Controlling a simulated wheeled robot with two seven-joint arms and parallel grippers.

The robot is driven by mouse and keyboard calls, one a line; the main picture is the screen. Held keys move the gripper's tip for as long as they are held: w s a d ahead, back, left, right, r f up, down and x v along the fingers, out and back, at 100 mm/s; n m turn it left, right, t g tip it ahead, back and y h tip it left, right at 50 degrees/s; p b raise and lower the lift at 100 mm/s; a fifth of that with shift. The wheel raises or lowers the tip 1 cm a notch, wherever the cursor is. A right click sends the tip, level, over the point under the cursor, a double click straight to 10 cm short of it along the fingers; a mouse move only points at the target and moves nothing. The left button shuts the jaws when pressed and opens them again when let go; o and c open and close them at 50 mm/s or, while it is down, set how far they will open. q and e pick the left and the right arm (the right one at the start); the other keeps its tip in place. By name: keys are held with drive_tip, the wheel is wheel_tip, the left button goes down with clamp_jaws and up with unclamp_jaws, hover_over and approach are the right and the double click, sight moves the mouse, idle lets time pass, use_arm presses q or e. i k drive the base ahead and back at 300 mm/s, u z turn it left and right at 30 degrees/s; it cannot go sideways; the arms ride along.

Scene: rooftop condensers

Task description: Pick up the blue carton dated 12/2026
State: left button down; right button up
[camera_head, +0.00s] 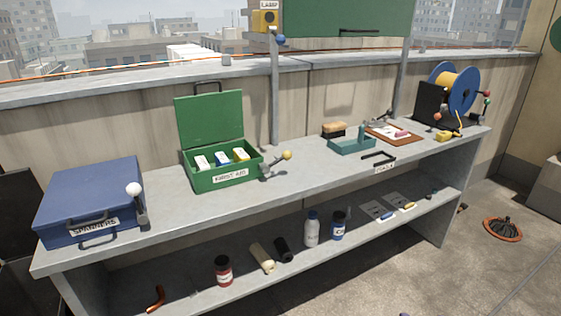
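A green first-aid box (228,181) stands open on the bench top, with its green lid (209,121) raised at the back. Several small cartons sit inside it. Neither of my grippers is in view.
A closed blue spanner case (92,195) is on the left of the grey bench (310,168). A teal tray (352,146) and a cable reel (455,88) are farther right. The lower shelf holds bottles.

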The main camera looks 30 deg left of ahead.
sight(221, 159)
drive_tip(key=u, duration=1.3)
drive_tip(key=i, duration=1.1)
drive_tip(key=u, duration=0.7)
drive_tip(key=i, duration=0.4)
drive_tip(key=z, duration=0.8)
